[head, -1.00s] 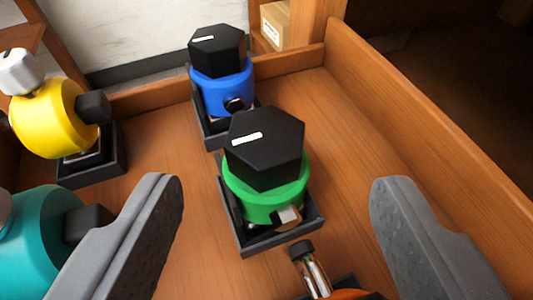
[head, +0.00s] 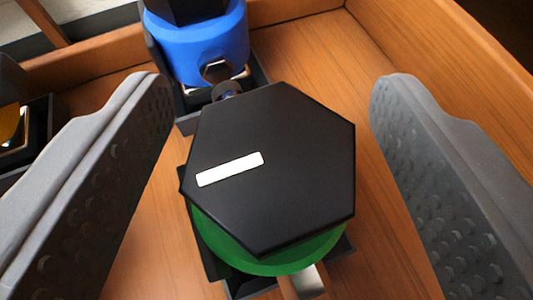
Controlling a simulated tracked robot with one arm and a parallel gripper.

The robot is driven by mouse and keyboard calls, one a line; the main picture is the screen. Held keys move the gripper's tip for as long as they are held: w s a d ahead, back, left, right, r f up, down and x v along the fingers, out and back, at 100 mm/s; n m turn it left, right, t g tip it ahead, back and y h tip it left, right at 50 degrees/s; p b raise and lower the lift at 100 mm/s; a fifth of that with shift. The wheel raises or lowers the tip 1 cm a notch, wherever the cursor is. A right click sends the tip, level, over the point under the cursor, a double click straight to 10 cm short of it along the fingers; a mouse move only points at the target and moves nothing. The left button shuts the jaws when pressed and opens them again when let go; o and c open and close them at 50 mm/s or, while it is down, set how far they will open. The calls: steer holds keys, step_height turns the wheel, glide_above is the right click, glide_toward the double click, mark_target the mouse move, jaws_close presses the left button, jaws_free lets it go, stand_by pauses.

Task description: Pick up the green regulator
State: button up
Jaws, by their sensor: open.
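The green regulator (head: 270,264) stands in a dark square holder on the wooden tray floor. Its large black hexagonal knob (head: 290,190) with a white mark faces me and hides most of the green body. A metal fitting (head: 308,282) sticks out at its lower side. My gripper (head: 272,90) is open, with one grey finger on the left and one on the right of the regulator. Both fingers appear apart from the knob, and nothing is between them in contact.
A blue regulator (head: 197,45) in its own dark holder stands just behind the green one, near the left finger. A dark holder with a yellow part (head: 10,125) is at the left edge. The wooden wall (head: 440,50) runs along the right. Bare floor lies right of the green regulator.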

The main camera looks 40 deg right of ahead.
steer(key=shift+r, duration=0.1)
jaws_close()
